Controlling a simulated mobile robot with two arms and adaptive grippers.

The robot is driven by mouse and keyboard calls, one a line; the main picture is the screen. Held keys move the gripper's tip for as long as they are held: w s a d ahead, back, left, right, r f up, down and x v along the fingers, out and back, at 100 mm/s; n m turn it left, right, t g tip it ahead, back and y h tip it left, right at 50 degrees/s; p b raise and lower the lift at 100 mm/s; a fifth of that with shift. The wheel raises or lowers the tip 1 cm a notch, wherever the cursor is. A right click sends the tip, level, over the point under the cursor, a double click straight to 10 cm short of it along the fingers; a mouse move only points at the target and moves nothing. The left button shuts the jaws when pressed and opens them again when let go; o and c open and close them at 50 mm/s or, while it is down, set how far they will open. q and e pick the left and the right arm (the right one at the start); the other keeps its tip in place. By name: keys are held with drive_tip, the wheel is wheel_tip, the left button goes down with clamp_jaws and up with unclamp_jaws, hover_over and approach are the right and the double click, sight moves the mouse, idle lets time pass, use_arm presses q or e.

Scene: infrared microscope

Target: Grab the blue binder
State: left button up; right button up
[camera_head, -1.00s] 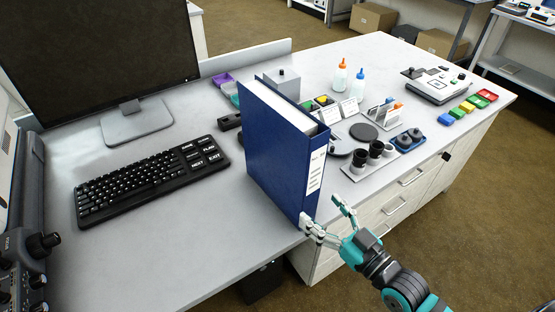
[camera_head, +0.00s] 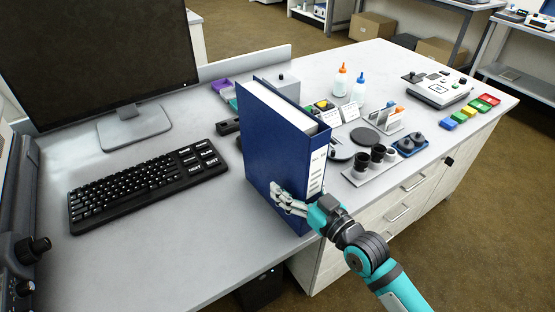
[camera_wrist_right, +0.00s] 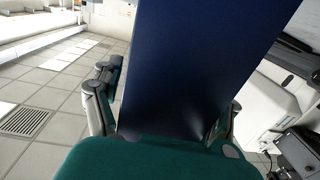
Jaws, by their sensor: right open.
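The blue binder (camera_head: 272,138) stands upright near the front edge of the desk in the head view, its labelled spine facing the front right. My right gripper (camera_head: 292,197) is at the lower part of the spine, with one finger along the binder's left face and the other hidden behind it. In the right wrist view, the binder (camera_wrist_right: 190,60) fills the space between the two spread fingers. The jaws are open around it. Whether the fingers touch the covers I cannot tell. My left gripper is out of view.
A keyboard (camera_head: 148,182) and a monitor (camera_head: 100,55) are left of the binder. Eyepieces on a tray (camera_head: 357,178), two bottles (camera_head: 340,82) and small coloured boxes are to its right. The desk (camera_head: 150,262) is bare in front of the keyboard.

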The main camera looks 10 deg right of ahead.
drive_tip(key=shift+c, duration=0.3)
clamp_jaws()
drive_tip(key=shift+r, duration=0.1)
